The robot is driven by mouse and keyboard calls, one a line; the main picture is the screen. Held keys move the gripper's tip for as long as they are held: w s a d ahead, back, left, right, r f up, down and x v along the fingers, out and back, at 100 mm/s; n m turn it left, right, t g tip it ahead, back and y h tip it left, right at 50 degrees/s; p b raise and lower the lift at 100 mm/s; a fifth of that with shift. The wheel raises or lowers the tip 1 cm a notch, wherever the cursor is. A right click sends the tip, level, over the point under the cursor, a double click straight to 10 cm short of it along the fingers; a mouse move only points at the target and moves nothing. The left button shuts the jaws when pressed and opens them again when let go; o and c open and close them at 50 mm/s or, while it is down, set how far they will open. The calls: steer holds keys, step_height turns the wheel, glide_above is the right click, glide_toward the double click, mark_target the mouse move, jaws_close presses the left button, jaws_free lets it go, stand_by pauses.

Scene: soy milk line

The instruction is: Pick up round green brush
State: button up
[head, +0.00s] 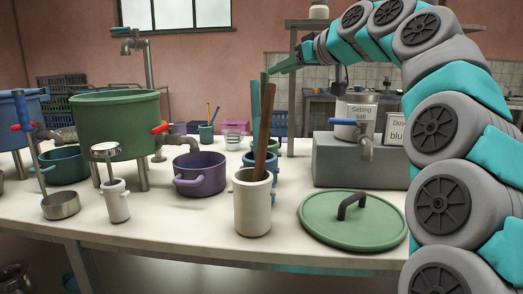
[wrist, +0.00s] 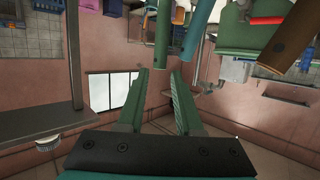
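A cream jar (head: 252,205) stands upright near the table's front edge, holding several upright handles. A green handle (head: 265,78) rises highest, beside a teal one (head: 255,105) and a brown one (head: 262,135). No brush head shows; the handles' lower ends are hidden in the jar, so I cannot tell which is the round green brush. My gripper (head: 276,69) is just right of the green handle's top. In the wrist view my gripper (wrist: 159,74) is open and empty, its fingers apart, with the green handle (wrist: 163,38) just beyond the tips.
A green lid (head: 340,225) lies right of the jar. A purple pot (head: 200,180) and a large green pot (head: 115,130) stand to the left. A grey block (head: 350,174) bearing a setting-salt container (head: 352,108) stands behind the lid. A shelf (wrist: 77,55) is beside the gripper in the wrist view.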

mark_target(268, 76)
steer(key=shift+p+x, duration=0.4)
steer(key=shift+x, duration=3.35)
jaws_close()
